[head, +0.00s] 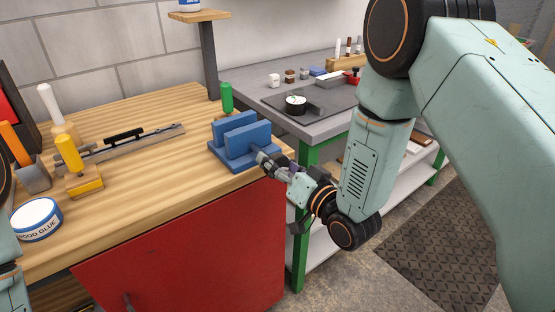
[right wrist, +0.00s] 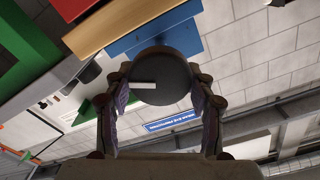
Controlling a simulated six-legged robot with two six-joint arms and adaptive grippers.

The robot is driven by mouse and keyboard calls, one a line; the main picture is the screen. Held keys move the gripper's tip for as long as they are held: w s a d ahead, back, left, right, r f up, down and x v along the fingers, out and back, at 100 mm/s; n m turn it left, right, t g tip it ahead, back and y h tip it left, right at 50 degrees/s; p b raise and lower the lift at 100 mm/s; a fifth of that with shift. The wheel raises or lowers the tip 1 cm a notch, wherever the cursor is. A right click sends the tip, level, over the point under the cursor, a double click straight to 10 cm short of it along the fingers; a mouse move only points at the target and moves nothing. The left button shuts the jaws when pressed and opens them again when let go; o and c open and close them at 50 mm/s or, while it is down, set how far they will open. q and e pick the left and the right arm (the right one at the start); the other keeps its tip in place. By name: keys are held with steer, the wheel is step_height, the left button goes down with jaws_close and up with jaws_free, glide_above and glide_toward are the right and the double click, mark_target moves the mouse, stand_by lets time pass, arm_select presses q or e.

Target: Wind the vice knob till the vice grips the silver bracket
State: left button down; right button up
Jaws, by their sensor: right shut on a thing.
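The blue vice (head: 238,147) stands at the right front corner of the wooden bench, with a gap between its two upright jaws. I cannot make out the silver bracket there. In the head view my right gripper (head: 268,161) reaches the vice's front right side and hides the knob. In the right wrist view the dark round knob (right wrist: 170,88), with a white mark across its face, sits between the gripper's two fingers (right wrist: 161,105). The gripper is shut on it. The blue vice body (right wrist: 150,32) shows just beyond. My left gripper is out of frame.
A green-handled tool (head: 227,97) stands behind the vice. A bar clamp (head: 140,140), a yellow-handled tool (head: 69,158) and a glue tin (head: 37,220) are on the bench to the left. A grey table (head: 263,97) stands beyond to the right.

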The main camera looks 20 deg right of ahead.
steer(key=shift+m, duration=0.6)
steer(key=o, duration=1.2)
steer(key=shift+w+f, duration=0.1)
steer(key=shift+c, duration=0.2)
steer(key=v, duration=1.2)
